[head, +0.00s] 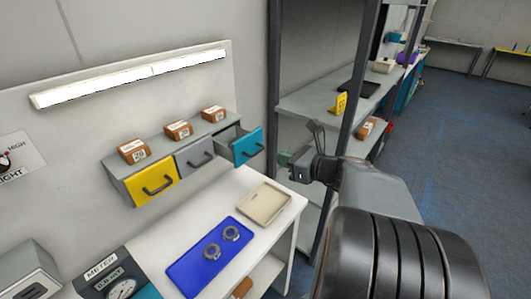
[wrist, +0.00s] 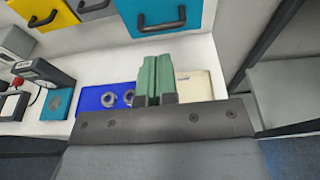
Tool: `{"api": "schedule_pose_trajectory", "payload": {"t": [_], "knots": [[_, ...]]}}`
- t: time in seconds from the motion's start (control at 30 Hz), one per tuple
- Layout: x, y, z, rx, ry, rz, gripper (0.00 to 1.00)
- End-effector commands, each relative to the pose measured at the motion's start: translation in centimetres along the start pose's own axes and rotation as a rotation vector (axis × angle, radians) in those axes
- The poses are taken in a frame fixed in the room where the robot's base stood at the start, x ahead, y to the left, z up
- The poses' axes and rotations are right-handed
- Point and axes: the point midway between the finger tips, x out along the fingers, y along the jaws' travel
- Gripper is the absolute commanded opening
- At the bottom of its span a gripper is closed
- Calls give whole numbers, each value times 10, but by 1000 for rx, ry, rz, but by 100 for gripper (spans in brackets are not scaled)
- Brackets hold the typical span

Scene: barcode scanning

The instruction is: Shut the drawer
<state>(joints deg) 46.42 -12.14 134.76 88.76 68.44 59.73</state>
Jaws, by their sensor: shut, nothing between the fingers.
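A small drawer unit hangs on the wall above the bench in the head view. Its blue drawer (head: 247,147) at the right end is pulled out, with its front standing clear of the unit. The grey drawer (head: 195,157) and the yellow drawer (head: 152,184) sit to its left and look closed. My gripper (head: 286,158) is to the right of the blue drawer, apart from it. In the wrist view, the green fingers (wrist: 157,78) are together and empty, below the blue drawer's front (wrist: 162,16) and its dark handle.
Brown boxes (head: 178,129) stand on top of the unit. A blue tray (head: 209,257) with two round parts and a beige tray (head: 264,203) lie on the white bench. A meter (head: 115,282) is at front left. A dark shelf post (head: 357,85) rises near my arm.

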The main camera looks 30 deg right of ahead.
Motion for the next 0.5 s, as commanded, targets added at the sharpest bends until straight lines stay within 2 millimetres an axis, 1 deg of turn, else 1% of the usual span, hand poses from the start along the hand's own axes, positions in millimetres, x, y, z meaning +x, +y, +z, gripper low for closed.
{"api": "schedule_pose_trajectory", "payload": {"t": [0.03,0.2,0.33,0.5], "knots": [[10,1,1,1,0,6,0],[37,1,1,-1,2,5,0],[52,1,1,-2,2,3,0],[63,0,0,-2,2,1,0]]}}
